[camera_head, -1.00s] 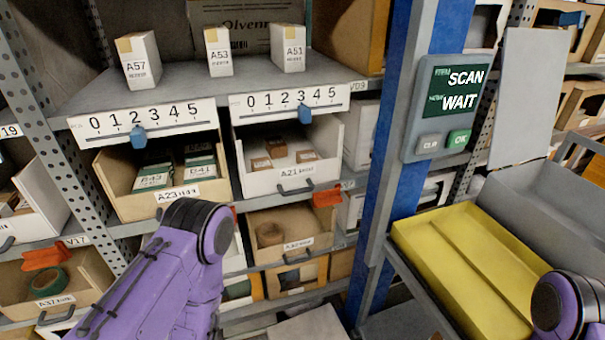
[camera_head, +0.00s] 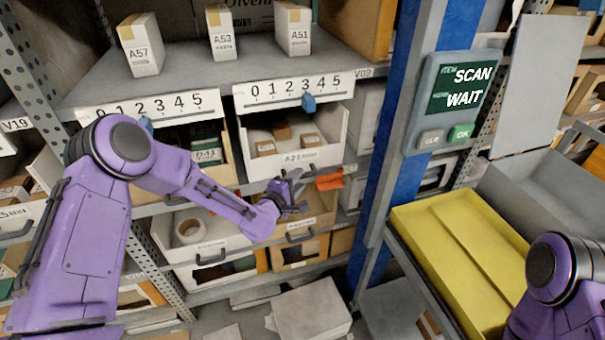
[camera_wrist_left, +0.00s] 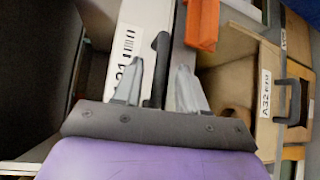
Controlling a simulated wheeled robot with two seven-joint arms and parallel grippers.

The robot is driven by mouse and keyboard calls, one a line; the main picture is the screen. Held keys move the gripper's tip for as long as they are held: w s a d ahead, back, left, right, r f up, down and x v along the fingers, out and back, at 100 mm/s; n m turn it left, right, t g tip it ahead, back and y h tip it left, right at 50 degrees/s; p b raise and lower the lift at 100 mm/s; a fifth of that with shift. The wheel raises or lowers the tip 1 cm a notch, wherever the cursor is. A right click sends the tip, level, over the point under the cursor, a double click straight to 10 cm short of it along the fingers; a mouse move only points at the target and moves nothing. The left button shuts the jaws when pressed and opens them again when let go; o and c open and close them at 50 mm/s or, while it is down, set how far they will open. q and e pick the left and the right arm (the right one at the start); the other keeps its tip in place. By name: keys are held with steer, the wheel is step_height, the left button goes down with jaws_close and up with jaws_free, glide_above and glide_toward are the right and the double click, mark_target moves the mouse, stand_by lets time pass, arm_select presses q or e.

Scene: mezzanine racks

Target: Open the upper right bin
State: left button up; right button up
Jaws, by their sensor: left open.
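The upper right bin is the white A21 bin (camera_head: 335,152), holding a few small brown boxes, under the right-hand 0–5 scale. My left gripper (camera_head: 296,190) is at the lower edge of its front, over the handle area, and hides the handle in the head view. In the left wrist view, the open fingers (camera_wrist_left: 158,88) stand either side of the bin's dark handle (camera_wrist_left: 160,62), with the white bin front (camera_wrist_left: 122,48) and its label beside it. I cannot tell whether the fingers touch the handle. My right gripper is out of view.
An orange clip (camera_head: 329,180) sits on the shelf edge just right of my left gripper. The A32 bin (camera_wrist_left: 250,85) is below. My left arm partly covers the upper left bin (camera_head: 207,150). A blue post (camera_head: 385,190) and yellow tray (camera_head: 455,260) stand at right.

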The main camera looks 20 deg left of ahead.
mark_target(301, 178)
arm_select(q)
steer(key=x, duration=0.3)
steer(key=shift+w+f, duration=0.1)
steer(key=shift+w, duration=0.1)
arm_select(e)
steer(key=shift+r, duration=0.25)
